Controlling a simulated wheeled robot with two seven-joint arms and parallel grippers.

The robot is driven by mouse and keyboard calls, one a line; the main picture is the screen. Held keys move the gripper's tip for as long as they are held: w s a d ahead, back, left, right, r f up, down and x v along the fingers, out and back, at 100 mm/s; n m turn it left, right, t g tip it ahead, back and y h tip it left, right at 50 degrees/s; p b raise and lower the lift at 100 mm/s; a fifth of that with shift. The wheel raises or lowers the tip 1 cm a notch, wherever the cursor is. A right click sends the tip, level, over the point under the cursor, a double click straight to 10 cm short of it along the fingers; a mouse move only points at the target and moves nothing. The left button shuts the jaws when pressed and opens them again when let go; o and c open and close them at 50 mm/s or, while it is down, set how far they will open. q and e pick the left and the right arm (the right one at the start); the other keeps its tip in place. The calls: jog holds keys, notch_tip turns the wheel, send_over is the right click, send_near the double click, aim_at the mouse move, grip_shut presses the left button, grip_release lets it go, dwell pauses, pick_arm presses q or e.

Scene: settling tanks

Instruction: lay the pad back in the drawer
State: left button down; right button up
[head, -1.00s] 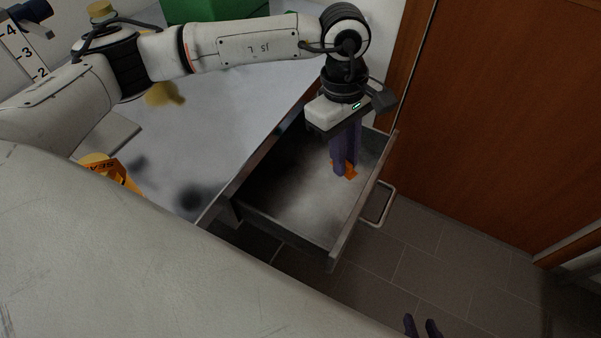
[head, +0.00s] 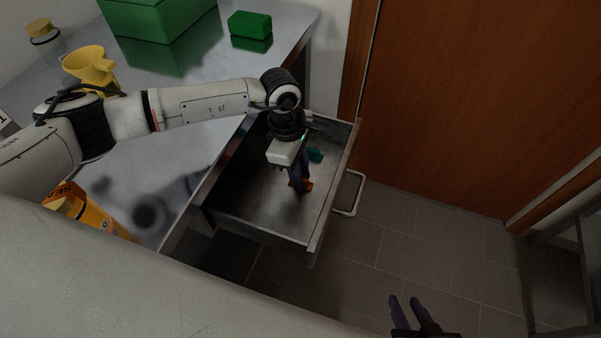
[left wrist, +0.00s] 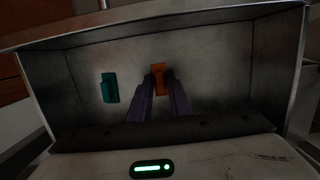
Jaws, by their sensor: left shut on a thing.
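The orange pad (head: 307,186) is between the fingertips of my left gripper (head: 298,187), inside the open drawer (head: 248,215). In the left wrist view the purple fingers (left wrist: 160,88) are shut on the orange pad (left wrist: 158,69), over the drawer floor. I cannot tell whether the pad touches the floor. My right gripper (head: 407,302) is at the bottom edge of the head view, its two fingers apart and empty, over the tiled floor.
A teal block (head: 315,155) lies in the drawer behind my left gripper; it shows left of the fingers in the left wrist view (left wrist: 109,88).

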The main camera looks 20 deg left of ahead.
pick_arm(q)
jog(key=shift+f, duration=0.1)
jog(key=c, duration=1.6)
grip_release()
jog(key=shift+c, duration=0.2)
notch_tip(320, 180, up, 12)
jog(key=a, duration=0.1)
jog(key=shift+a, duration=0.4)
